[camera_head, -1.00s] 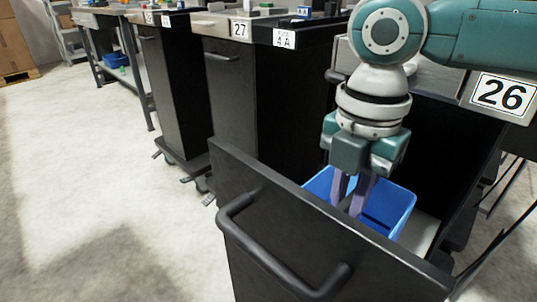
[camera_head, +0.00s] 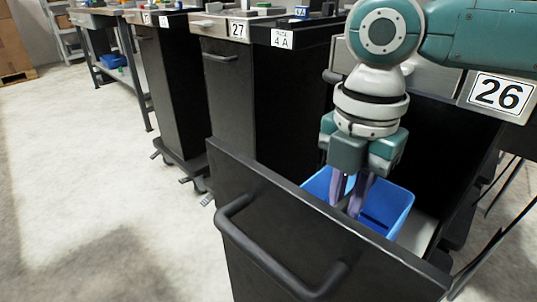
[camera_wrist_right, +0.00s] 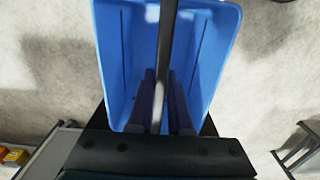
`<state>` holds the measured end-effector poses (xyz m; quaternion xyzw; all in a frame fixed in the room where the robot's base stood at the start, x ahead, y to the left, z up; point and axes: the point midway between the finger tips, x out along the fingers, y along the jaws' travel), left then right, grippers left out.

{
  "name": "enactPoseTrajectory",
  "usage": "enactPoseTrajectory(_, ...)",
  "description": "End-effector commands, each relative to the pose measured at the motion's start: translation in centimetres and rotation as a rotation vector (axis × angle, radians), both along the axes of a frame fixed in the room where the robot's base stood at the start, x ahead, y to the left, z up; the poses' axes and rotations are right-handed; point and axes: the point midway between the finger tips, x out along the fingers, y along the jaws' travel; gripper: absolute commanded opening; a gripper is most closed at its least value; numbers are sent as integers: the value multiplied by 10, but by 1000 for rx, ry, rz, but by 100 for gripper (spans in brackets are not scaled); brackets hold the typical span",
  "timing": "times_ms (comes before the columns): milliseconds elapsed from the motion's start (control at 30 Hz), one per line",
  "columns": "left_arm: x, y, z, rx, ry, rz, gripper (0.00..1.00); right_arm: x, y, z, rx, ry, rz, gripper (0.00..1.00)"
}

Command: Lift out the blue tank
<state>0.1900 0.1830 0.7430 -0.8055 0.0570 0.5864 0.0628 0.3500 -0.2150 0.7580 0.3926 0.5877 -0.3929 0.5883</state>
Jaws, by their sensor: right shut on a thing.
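The blue tank (camera_head: 394,208) is an open bin inside the pulled-out black drawer (camera_head: 320,235) of the station marked 26. My right gripper (camera_head: 347,206) points down into the tank, with its purple-grey fingers below the rim level. In the right wrist view, the blue tank (camera_wrist_right: 208,45) fills the middle, and the fingers of the right gripper (camera_wrist_right: 161,95) stand close on either side of a thin dark bar running across the tank. They are shut on it; the exact contact is hard to see. My left gripper is not in view.
The tall drawer front with its handle (camera_head: 232,213) stands before the tank. A closed black unit marked 27 (camera_head: 222,85) stands to the left. A workbench (camera_head: 138,80) with a small blue bin is farther back. The pale floor at left is clear.

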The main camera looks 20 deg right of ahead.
Motion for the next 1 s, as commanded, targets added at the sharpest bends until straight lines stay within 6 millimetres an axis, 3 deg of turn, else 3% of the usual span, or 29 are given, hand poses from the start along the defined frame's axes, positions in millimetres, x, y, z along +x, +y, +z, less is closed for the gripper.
enactPoseTrajectory(167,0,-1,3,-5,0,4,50,1,0,6,1,-2,0,0)
enactPoseTrajectory(367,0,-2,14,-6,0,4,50,1,0,32,2,-4,0,0)
enactPoseTrajectory(467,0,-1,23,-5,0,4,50,2,0,57,1,-6,0,0)
enactPoseTrajectory(800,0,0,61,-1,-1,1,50,2,0,174,2,-8,0,0)
enactPoseTrajectory(1000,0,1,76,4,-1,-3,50,1,1,232,2,-6,1,0)
